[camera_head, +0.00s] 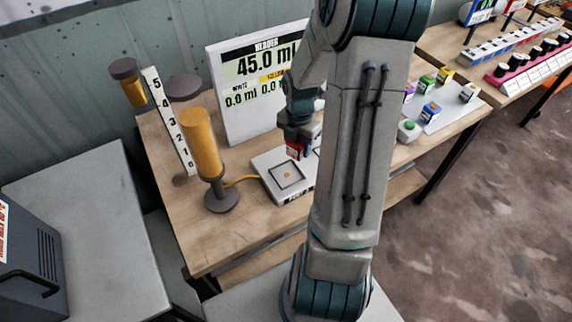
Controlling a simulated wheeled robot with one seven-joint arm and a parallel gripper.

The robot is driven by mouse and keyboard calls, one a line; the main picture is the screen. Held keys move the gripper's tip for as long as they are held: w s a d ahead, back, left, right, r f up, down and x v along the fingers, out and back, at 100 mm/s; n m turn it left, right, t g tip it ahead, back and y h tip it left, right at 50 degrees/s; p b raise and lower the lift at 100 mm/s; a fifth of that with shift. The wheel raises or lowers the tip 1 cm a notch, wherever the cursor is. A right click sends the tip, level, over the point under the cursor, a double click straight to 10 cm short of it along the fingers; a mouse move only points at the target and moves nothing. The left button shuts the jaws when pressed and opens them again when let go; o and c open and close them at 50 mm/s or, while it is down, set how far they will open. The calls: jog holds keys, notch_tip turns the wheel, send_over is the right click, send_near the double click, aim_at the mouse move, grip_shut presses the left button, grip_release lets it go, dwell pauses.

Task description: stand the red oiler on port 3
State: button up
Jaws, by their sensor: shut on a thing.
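My gripper (301,135) points down near the middle of the wooden table and is shut on a small red block-like thing, which I take for the red oiler (293,150). The oiler is at the back right of a pale flat box with a square outlined pad (287,175). The box has a port label on its front, but I cannot read the number. I cannot tell whether the oiler touches the box. My arm hides the box's right side and anything directly behind it.
A yellow cylinder (203,145) on a dark base stands left of the box, beside a numbered scale (168,121). A display board (250,105) reads 45.0 ml. A pale mat (452,115) at right holds several small coloured blocks. The table's front left is clear.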

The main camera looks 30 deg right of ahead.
send_over(287, 174)
notch_tip(287, 174, down, 3)
jog(key=shift+s+a+r, duration=0.1)
jog(key=shift+r, duration=0.05)
jog(key=shift+f, duration=1.95)
jog(key=shift+f, duration=0.2)
jog(key=o, duration=1)
jog(key=shift+o, duration=0.2)
jog(key=shift+r, duration=0.1)
jog(key=shift+r, duration=0.1)
